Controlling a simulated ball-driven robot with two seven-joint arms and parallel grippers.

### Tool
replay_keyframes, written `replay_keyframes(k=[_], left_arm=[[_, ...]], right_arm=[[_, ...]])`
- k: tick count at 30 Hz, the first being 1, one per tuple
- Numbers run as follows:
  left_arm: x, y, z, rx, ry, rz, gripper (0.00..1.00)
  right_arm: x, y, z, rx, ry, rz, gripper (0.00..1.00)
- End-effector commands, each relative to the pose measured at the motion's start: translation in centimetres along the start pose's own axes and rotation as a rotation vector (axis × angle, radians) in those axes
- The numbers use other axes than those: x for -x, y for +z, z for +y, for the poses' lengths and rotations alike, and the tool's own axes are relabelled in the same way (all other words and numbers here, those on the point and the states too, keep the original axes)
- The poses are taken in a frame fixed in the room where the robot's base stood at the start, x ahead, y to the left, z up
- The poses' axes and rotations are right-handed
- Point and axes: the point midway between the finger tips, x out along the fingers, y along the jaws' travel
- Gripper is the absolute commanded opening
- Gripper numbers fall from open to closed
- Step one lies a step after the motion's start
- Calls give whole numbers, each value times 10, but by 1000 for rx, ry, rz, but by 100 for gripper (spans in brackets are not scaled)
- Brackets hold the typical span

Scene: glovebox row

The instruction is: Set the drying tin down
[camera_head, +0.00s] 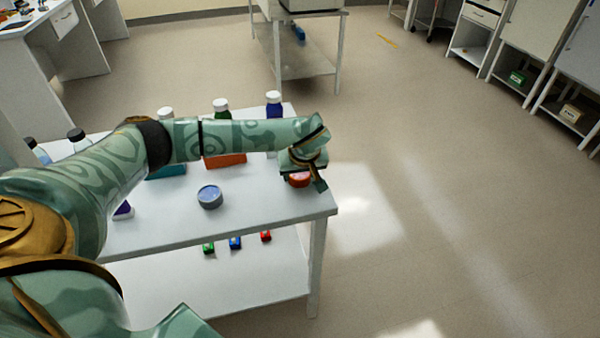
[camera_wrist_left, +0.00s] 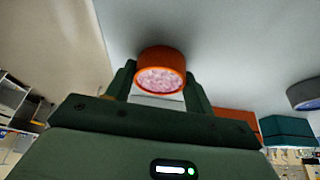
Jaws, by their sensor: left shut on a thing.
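The drying tin (camera_head: 299,181) is a round orange tin near the right end of the white table (camera_head: 265,208). In the wrist view the tin (camera_wrist_left: 160,72) shows an orange rim and pale pink, grainy contents. My left gripper (camera_head: 302,174) reaches over the table from the left and is shut on the tin, one finger on each side of it. In the head view the gripper hides part of the tin. I cannot tell whether its base touches the tabletop. My right gripper is not in view.
A blue-grey round tin (camera_head: 210,197) stands on the table to the left. Small coloured items lie on the lower shelf (camera_head: 215,280). The tabletop between the two tins is clear.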

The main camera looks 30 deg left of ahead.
Motion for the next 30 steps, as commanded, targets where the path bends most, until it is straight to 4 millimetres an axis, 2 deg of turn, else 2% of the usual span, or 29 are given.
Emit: replay_keyframes(k=[3, 4, 6, 14, 17, 27, 30], left_arm=[[-3, 1, 0, 0, -1, 0, 29], [-3, 1, 0, 0, 0, 0, 61], [-3, 1, 0, 0, 0, 0, 75], [-2, 1, 0, 0, 0, 0, 75], [6, -1, 0, 0, 2, 1, 75], [84, -3, 0, -1, 5, 4, 75], [102, -2, 0, 0, 3, 3, 75]], right_arm=[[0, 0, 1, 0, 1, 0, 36], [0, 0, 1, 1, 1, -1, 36], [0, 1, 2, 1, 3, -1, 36], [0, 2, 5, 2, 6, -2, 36], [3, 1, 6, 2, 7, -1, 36], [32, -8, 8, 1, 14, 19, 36], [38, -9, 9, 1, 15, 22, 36]])
